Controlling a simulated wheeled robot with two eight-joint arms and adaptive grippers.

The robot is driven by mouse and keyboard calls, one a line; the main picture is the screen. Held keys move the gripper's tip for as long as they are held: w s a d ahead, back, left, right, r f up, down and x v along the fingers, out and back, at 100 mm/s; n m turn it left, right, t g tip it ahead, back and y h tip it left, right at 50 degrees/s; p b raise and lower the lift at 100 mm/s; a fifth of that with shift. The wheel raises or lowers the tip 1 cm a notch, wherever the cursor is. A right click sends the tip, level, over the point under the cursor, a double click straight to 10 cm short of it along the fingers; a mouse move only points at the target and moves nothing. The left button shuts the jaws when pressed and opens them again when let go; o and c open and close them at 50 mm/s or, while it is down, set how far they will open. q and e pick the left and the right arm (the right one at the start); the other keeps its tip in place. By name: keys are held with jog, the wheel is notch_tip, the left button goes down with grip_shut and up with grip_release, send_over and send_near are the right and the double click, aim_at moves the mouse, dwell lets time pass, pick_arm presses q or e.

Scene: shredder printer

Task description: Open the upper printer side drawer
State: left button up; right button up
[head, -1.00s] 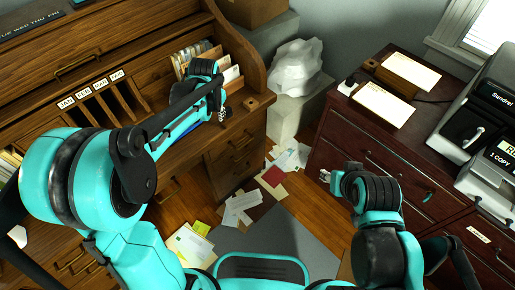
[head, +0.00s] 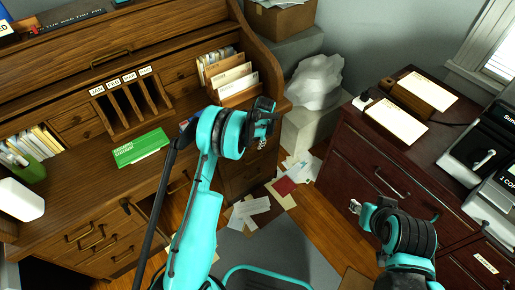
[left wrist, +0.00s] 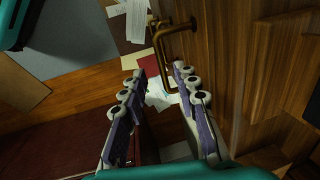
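The wooden desk's right-hand drawer stack (head: 240,182) faces the aisle, partly hidden behind my left arm. In the left wrist view a brass drawer handle (left wrist: 169,60) stands out from a wooden drawer front (left wrist: 226,60). My left gripper (head: 262,143) is beside this stack. In the left wrist view its two fingers (left wrist: 160,72) are spread, with the handle just ahead of and partly between the tips; I cannot tell if they touch. No gap shows at the drawer front. My right gripper (head: 354,207) is in front of the dark red cabinet (head: 345,165); its fingers are too small to judge.
The printer (head: 490,160) stands on the red cabinet at right. Papers (head: 250,210) lie on the floor between desk and cabinet. A file rack (head: 235,85) and green booklet (head: 140,148) sit on the desk. A white crumpled bag (head: 315,82) stands behind.

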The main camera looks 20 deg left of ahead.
pick_arm(q)
jog(key=f, duration=0.1)
jog(key=f+b, duration=0.1)
jog(key=f, duration=0.3)
jog(key=shift+w+a, duration=0.35)
jog(key=shift+r, duration=0.1)
grip_shut()
